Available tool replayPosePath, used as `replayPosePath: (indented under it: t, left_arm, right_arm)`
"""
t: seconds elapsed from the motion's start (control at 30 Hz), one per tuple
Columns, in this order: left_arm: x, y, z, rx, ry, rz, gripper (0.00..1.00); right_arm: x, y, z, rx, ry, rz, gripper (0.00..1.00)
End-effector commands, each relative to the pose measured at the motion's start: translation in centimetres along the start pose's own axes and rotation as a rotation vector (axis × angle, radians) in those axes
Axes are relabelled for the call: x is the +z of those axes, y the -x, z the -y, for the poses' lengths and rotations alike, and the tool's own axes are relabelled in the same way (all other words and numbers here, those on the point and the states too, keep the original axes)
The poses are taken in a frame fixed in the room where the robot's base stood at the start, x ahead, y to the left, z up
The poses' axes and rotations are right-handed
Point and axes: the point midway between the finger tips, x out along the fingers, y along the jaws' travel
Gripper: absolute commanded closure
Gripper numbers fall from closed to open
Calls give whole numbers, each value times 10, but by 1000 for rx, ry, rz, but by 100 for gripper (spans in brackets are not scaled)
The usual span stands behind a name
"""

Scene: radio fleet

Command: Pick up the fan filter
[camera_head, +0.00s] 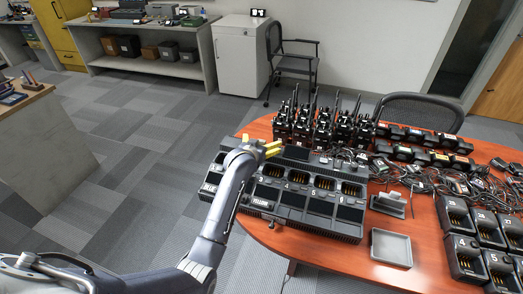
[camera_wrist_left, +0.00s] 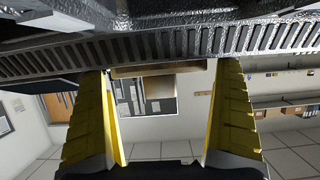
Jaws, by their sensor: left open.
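I cannot single out the fan filter with certainty. A flat dark panel (camera_head: 297,153) lies at the back of the black multi-bay charger (camera_head: 305,229), just beyond my left gripper's tips. My left gripper (camera_head: 271,149) has yellow fingers and is over the charger's back left part. In the left wrist view my left gripper (camera_wrist_left: 163,120) is open, with nothing between the fingers. A black slotted housing (camera_wrist_left: 180,48) runs across the top of that view, close to the fingertips; I cannot tell whether they touch it. My right gripper is not in view.
Upright radios (camera_head: 318,125) crowd the back of the red-brown table (camera_head: 345,252). Tangled cables (camera_head: 435,180) lie right of the charger. A grey tray (camera_head: 391,248) and a grey holder (camera_head: 389,204) stand beside it. Numbered black chargers (camera_head: 463,257) are at the right.

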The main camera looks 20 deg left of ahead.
Motion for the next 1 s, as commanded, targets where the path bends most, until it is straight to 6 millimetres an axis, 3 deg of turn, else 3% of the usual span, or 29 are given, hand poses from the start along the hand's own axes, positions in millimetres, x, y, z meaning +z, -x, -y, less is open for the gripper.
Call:
replayPosePath:
  t: [0.17, 0.53, 1.0]
  left_arm:
    - [0, 0, 0, 0, 0, 0, 0]
    - [0, 0, 0, 0, 0, 0, 43]
    - [-4, 2, 0, 0, 0, -2, 44]
  right_arm:
    - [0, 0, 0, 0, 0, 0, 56]
    - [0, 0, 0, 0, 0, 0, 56]
    - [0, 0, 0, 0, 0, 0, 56]
